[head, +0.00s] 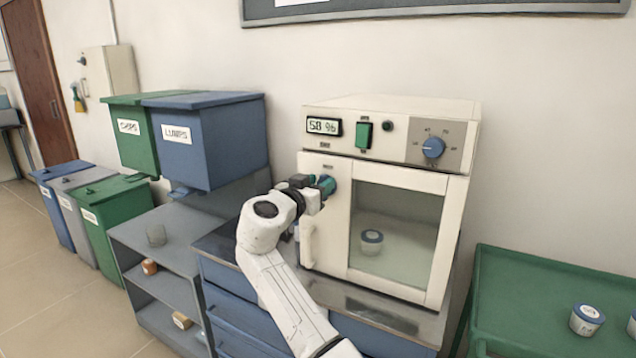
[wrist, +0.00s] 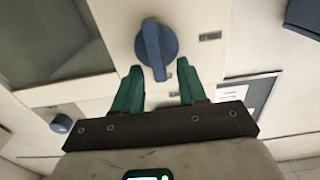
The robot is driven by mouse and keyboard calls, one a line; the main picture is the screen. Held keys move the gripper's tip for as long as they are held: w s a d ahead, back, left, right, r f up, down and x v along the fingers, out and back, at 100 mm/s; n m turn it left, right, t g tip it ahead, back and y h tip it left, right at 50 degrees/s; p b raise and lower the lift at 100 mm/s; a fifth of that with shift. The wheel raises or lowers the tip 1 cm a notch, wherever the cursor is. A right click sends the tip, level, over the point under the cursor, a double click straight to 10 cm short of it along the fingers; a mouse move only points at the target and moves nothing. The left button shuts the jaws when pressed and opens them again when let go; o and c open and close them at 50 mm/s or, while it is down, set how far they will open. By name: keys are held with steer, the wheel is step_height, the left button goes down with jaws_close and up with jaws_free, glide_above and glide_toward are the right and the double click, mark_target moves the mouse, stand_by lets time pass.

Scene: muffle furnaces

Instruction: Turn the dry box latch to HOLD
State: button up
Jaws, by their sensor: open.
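The dry box (head: 325,240) is a cream cabinet with a glass door. Its latch (wrist: 156,48) is a blue round knob with a raised bar, on the door's upper left. In the wrist view the bar runs nearly along the gripper's pointing direction. Small labels beside it are too small to read. My gripper (wrist: 159,68) is open, its green fingers one on each side of the bar's near end, with gaps visible. I cannot tell how deep they reach. In the head view my gripper (head: 320,187) is at the latch and partly hides it.
A white door handle (head: 307,242) is just below my gripper. A blue dial (head: 433,148) and green switch (head: 364,135) are on the panel above. A lidded jar (head: 371,242) stands inside. A green table (head: 540,275) is right; bins and grey shelves (head: 160,262) are left.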

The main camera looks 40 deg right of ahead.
steer(key=shift+d, duration=0.15)
steer(key=shift+c, duration=0.2)
jaws_close()
steer(key=shift+w+n, duration=0.1)
steer(key=shift+n, duration=0.3)
steer(key=shift+w+a+f+n+p, duration=0.15)
steer(key=shift+w+f+n+p, duration=0.3)
steer(key=shift+n, duration=2.4)
steer(key=shift+w+a+f+n+p, duration=0.15)
steer(key=shift+n+p, duration=0.45)
steer(key=shift+n, duration=2.3)
steer(key=shift+w+a+f+n+p, duration=0.1)
steer(key=shift+w+f+n+p, duration=0.3)
steer(key=shift+n, duration=2.45)
steer(key=shift+s, duration=0.1)
